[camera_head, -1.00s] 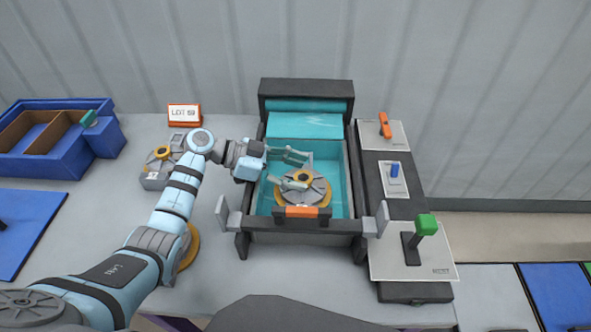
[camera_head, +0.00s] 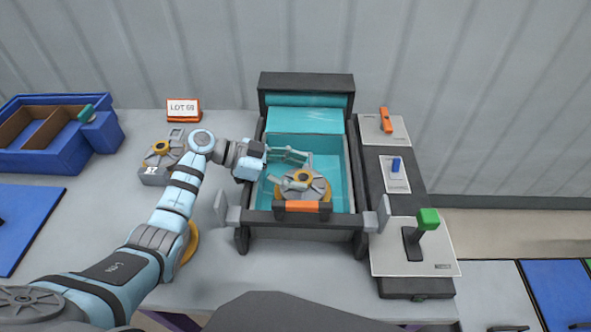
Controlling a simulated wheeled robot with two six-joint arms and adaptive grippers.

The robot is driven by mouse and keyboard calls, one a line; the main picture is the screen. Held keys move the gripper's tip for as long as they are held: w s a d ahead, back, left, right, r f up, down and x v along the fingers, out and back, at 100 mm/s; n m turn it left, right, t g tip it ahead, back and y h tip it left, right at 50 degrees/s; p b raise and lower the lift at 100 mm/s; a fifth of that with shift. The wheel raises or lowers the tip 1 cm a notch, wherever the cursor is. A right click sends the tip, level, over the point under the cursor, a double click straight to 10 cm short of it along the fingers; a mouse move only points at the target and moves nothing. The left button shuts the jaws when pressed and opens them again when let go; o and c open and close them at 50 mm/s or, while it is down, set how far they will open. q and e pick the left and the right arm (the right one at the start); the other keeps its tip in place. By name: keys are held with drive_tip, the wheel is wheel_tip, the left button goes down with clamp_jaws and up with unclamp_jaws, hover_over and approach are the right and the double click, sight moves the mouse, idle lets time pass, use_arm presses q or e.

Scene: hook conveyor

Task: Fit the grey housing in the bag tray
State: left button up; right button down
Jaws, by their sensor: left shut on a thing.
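The grey housing (camera_head: 313,187), a round part with a yellow-orange ring, is inside the teal-lined bag tray (camera_head: 346,185), near its front wall. Its front edge is partly hidden behind the tray's orange handle. My left gripper (camera_head: 299,169) reaches in over the tray's left wall and is shut on the housing, one finger behind it and one over its upper left. Whether the housing rests on the tray floor I cannot tell. My right gripper is not in view.
A second grey part with a yellow ring (camera_head: 161,148) stands on the table at left, by an orange sign (camera_head: 184,110). A yellow disc (camera_head: 190,243) is partly hidden by my left arm. A blue bin (camera_head: 95,140) is far left. A panel with orange, blue and green levers (camera_head: 428,219) flanks the tray.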

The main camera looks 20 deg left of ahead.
use_arm(q)
drive_tip(key=o, duration=1.6)
drive_tip(key=shift+o, duration=0.2)
drive_tip(key=shift+f, duration=0.1)
